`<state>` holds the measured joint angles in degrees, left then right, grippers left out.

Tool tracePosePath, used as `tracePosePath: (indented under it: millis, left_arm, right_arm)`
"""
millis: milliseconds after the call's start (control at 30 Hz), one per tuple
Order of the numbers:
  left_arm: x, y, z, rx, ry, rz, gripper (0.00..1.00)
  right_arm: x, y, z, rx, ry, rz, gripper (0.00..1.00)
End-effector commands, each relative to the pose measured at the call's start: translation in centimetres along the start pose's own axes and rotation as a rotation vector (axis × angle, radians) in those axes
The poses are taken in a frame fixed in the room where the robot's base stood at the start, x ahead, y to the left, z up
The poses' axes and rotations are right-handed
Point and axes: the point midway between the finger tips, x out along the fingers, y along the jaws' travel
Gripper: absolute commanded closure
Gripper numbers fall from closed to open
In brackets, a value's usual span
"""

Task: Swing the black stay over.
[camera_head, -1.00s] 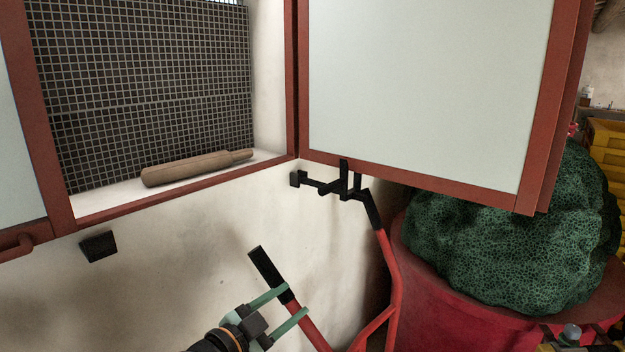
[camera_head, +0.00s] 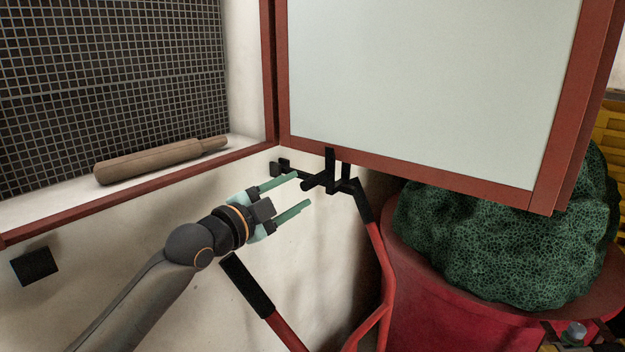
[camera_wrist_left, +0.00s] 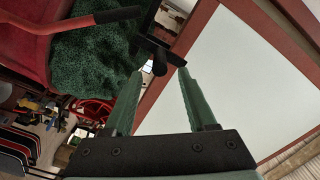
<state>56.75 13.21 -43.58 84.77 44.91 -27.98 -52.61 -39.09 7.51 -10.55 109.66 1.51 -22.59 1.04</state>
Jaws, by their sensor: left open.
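The black stay (camera_head: 322,184) sits under the lower edge of the red-framed shutter (camera_head: 420,172), with two short upright prongs by the frame and an arm reaching back to the wall. My left gripper (camera_head: 303,189) is open, its green fingers pointing at the stay's near end. In the left wrist view the stay (camera_wrist_left: 160,60) shows at the fingertips (camera_wrist_left: 162,73); I cannot tell if they touch it. What seems to be my right gripper (camera_head: 575,335) only partly shows at the bottom right edge.
A window with a dark mesh (camera_head: 110,75) and a wooden roller (camera_head: 160,158) on its sill is at left. Red handles with black grips (camera_head: 246,284) rise below the gripper. A red tub (camera_head: 430,290) with a green netted heap (camera_head: 500,240) stands at right.

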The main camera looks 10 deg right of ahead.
Motion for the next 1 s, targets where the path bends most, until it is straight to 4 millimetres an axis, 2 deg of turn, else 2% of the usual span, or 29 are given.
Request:
tracePosePath:
  millis: [200,433,600,933,1000]
  left_arm:
    - [3.1,-0.1,-0.1,-0.001,0.000,0.001,0.43]
    - [5.3,0.1,0.0,-0.001,0.000,0.001,0.43]
    - [6.1,0.0,0.0,-0.001,0.000,0.000,0.43]
    - [6.2,0.1,0.0,0.000,0.000,0.000,0.43]
    - [6.2,0.1,0.0,0.000,0.000,0.000,0.51]
  right_arm:
    - [-0.3,0.0,-0.3,0.000,0.000,0.000,0.52]
    - [-0.3,0.0,-0.4,0.000,0.001,0.000,0.52]
    - [-0.3,0.0,-0.5,0.000,0.002,0.000,0.52]
    - [-0.3,0.0,-0.5,0.000,0.003,0.000,0.52]
    - [-0.3,0.0,-0.5,0.000,0.003,0.000,0.52]
